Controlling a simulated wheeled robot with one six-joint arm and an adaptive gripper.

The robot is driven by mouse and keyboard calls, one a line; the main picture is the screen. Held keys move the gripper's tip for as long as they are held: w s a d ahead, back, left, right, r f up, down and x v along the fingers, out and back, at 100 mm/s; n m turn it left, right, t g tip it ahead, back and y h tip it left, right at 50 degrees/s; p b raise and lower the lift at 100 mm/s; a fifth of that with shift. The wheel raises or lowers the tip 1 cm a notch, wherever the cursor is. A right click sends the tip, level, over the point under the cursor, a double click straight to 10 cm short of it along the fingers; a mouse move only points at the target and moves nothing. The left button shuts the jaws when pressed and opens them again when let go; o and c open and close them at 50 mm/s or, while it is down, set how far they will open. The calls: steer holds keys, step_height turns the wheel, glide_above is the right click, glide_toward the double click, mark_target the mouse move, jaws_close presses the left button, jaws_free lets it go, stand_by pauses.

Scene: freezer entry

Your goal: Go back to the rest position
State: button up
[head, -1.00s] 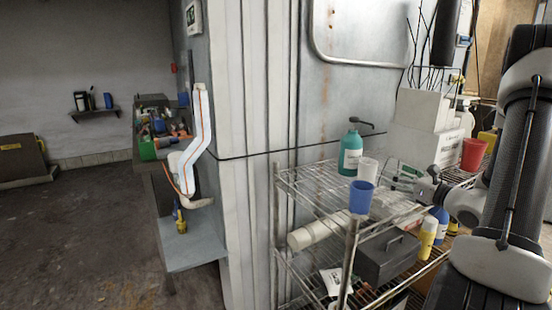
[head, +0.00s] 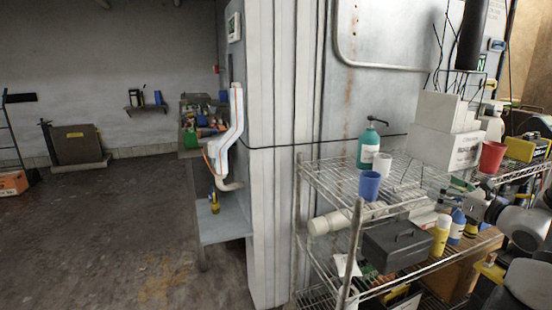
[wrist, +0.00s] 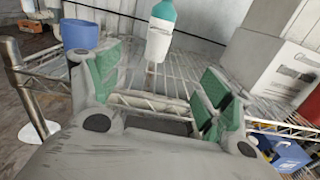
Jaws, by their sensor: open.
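My gripper (wrist: 158,92) is open and empty in the wrist view, its green finger pads spread wide over the wire shelf. In the head view my gripper (head: 462,190) is at the right, near the front edge of the wire rack (head: 352,207). A blue cup (head: 369,185) stands on the top shelf, left of the gripper; it also shows in the wrist view (wrist: 80,34).
A red cup (head: 492,157) and white boxes (head: 445,145) stand at the right of the shelf. The lower shelf holds a grey toolbox (head: 396,246) and a yellow bottle (head: 440,236). A side bench (head: 226,220) stands left of the wall panel.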

steer(key=s+a+f+n+g+y, duration=0.2)
steer(key=s+a+n+g, duration=0.5)
steer(key=s, duration=0.3)
steer(key=s+a+f+n+g+y, duration=0.1)
steer(key=s+a+f+n+g, duration=0.2)
steer(key=s+a+n+g, duration=0.45)
steer(key=s+d+r+n+h, duration=0.5)
steer(key=s+r+n+h, duration=0.55)
steer(key=n, duration=0.45)
steer(key=s+a+r+n+t+y, duration=0.1)
steer(key=a+r+n+t, duration=0.1)
steer(key=a+r+n, duration=0.1)
step_height(320, 180, up, 2)
steer(key=shift+a+r, duration=0.1)
steer(key=shift+a, duration=0.75)
